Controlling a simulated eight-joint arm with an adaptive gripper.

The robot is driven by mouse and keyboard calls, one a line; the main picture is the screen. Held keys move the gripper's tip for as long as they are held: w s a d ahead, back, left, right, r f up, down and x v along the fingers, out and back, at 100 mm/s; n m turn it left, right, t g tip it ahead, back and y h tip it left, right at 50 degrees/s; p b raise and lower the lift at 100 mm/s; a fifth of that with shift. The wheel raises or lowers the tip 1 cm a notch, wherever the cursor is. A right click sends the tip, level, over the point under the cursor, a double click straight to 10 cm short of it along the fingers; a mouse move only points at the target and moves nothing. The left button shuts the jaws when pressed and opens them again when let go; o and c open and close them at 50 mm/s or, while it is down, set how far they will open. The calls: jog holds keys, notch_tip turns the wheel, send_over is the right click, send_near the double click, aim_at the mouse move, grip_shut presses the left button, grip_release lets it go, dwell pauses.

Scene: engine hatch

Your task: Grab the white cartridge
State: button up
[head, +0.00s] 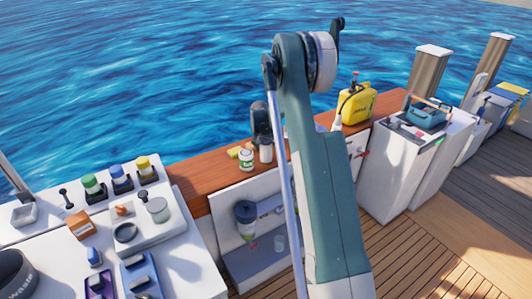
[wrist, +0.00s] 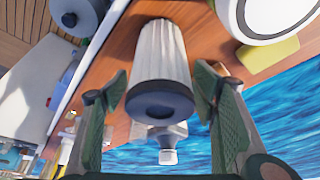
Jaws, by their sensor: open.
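The white cartridge (head: 266,152) stands on the wooden ledge in the head view, just below my gripper (head: 261,124). In the wrist view the cartridge (wrist: 160,52) is a pleated white cylinder with a dark ring-shaped end cap facing the camera. My gripper (wrist: 160,84) is open in that view, with one green-padded finger on each side of the cartridge's capped end. Gaps show between both fingers and the cartridge, so it is not gripped. In the head view my arm stands close to the cartridge's right side, and my gripper covers its top.
A white can with a green label (head: 246,160) and a yellow sponge (head: 234,151) stand close left of the cartridge. A dark-lidded filter housing (head: 245,212) is below the ledge. A yellow jerrycan (head: 357,106) stands farther right. Water lies behind the ledge.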

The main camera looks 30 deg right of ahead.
jog(key=shift+w+d+f, duration=0.2)
jog(key=shift+f, duration=0.4)
jog(key=c, duration=1)
